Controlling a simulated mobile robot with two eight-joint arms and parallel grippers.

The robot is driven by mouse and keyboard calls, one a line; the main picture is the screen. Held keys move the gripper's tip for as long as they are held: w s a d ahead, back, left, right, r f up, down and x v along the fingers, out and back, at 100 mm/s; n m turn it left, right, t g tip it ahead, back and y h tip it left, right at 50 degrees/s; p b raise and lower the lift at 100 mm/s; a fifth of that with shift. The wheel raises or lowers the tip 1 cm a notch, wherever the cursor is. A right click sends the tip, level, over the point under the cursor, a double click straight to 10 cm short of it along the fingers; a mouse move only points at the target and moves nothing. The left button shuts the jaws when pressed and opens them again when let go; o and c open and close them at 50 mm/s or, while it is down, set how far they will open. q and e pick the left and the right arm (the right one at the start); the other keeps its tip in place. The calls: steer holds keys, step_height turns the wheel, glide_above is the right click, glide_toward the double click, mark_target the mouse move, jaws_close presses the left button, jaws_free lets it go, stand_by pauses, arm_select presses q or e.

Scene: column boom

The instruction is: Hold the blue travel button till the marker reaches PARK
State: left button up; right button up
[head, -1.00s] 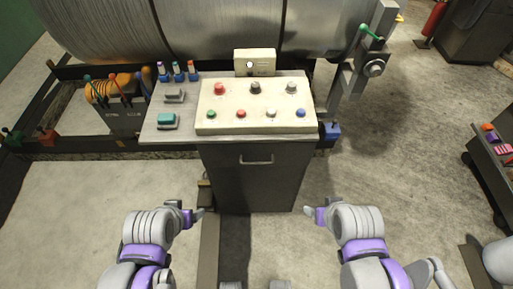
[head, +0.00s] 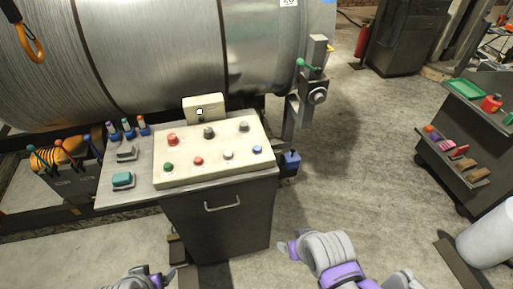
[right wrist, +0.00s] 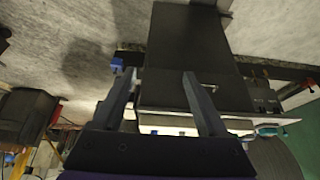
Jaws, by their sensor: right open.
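The blue travel button (head: 257,149) is at the front right corner of the cream control panel (head: 176,184) on the console. Red, black, white and green buttons share the panel. A small cream box (head: 203,108) with a dark-framed window stands behind the panel; any PARK marking is too small to read. My right gripper (head: 287,249) is in front of and below the console's right side, apart from the button. In the right wrist view its two fingers (right wrist: 158,88) are spread and empty. My left gripper (head: 168,277) is low at the bottom edge, its fingers too small to judge.
A large metal cylinder (head: 160,50) lies behind the console. A green-handled lever (head: 308,65) stands at its right end. A shelf cart (head: 470,150) with small items is at far right.

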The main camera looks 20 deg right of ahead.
steer(key=shift+c, duration=0.3)
jaws_close()
stand_by(1.5)
